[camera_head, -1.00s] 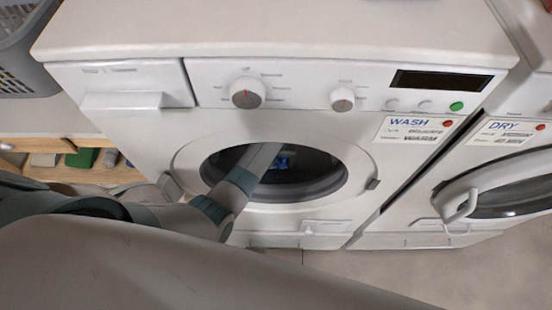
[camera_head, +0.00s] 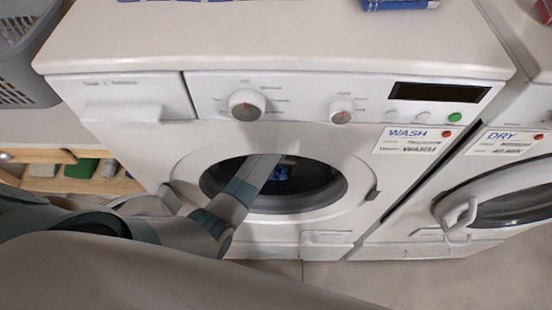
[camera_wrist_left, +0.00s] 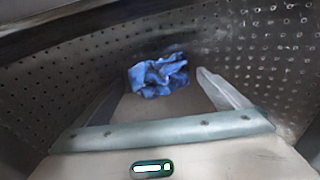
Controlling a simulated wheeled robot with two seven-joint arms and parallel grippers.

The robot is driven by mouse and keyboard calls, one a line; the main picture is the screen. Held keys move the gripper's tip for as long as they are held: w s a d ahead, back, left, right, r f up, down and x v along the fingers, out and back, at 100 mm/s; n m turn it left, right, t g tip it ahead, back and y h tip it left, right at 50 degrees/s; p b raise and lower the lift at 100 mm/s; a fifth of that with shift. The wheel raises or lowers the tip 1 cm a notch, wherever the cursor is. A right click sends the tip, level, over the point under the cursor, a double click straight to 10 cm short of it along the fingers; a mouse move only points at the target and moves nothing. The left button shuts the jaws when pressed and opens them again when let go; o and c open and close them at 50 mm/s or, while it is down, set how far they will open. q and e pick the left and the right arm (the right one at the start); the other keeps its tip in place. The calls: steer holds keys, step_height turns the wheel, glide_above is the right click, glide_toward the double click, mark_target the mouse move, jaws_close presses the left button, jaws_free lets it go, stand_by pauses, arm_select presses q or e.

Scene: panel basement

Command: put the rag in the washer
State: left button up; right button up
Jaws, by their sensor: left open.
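The washer (camera_head: 370,165) is the white machine labelled WASH, with its round front opening uncovered. My left arm reaches through that opening into the dark drum. In the left wrist view the blue, crumpled rag (camera_wrist_left: 158,76) lies on the perforated drum wall (camera_wrist_left: 265,60). My left gripper (camera_wrist_left: 158,88) is open, with its fingers spread on either side, and the rag is near the fingertips, not pinched. In the head view only a small blue patch of the rag (camera_head: 281,174) shows inside, and the fingers are hard to make out. My right gripper is not in view.
The dryer (camera_head: 500,165), labelled DRY, stands to the right with its round door. Blue items (camera_head: 400,4) lie on the washer top. A grey basket (camera_head: 25,60) is at upper left, above a wooden shelf (camera_head: 80,183). Floor shows at lower right.

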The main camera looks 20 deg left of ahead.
mark_target(276, 174)
arm_select(q)
step_height(276, 174, up, 11)
steer(key=s, duration=0.1)
steer(key=shift+d+b, duration=0.3)
steer(key=shift+b, duration=0.05)
steer(key=shift+s+f, duration=0.1)
steer(key=shift+f, duration=0.05)
stand_by(0.3)
